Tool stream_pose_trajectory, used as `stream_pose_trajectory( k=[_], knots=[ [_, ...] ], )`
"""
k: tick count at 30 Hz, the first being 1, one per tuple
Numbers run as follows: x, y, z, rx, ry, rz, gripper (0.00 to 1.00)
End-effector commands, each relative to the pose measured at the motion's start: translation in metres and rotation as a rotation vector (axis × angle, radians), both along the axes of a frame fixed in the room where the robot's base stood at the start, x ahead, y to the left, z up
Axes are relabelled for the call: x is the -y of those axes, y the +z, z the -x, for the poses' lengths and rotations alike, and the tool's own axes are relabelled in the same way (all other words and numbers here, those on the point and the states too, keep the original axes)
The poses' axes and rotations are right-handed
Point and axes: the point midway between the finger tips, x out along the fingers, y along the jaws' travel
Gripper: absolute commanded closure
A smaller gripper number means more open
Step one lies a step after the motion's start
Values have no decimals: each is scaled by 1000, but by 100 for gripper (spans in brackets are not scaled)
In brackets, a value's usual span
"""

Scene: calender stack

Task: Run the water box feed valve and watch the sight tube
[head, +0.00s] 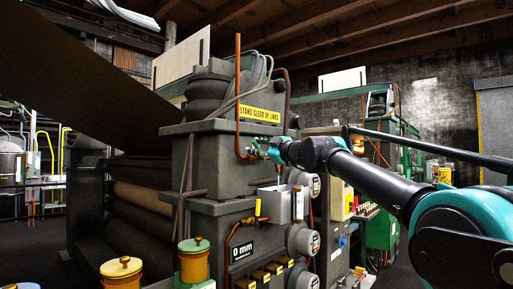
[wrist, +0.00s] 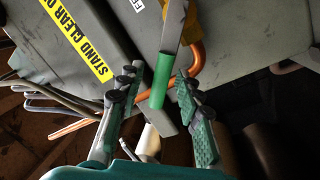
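My gripper (head: 262,150) is up against the front of the tall grey machine housing, just right of an upright copper pipe (head: 238,100). In the wrist view its two fingers (wrist: 157,92) are apart. Between them is a flat grey lever with a green sleeve (wrist: 160,75), probably the feed valve handle. The right finger is close to the sleeve; I cannot tell if it touches. A gap shows on the left finger's side. The copper pipe bends behind the lever in the wrist view (wrist: 196,58). I cannot make out the sight tube for certain.
A yellow "STAND CLEAR OF LINES" sign (head: 259,113) is above my gripper. Below are a grey box (head: 279,203), round gauges (head: 304,240) and a "0 mm" plate (head: 242,251). Grey hoses hang near the housing top.

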Motion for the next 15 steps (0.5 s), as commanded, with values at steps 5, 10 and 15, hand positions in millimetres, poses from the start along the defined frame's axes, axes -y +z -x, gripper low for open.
stream_pose_trajectory(
  k=[5,10,15],
  knots=[
    [0,0,0,0,0,0,65],
    [8,-1,8,0,-1,0,65],
    [30,-6,30,0,-4,0,65]
  ],
)
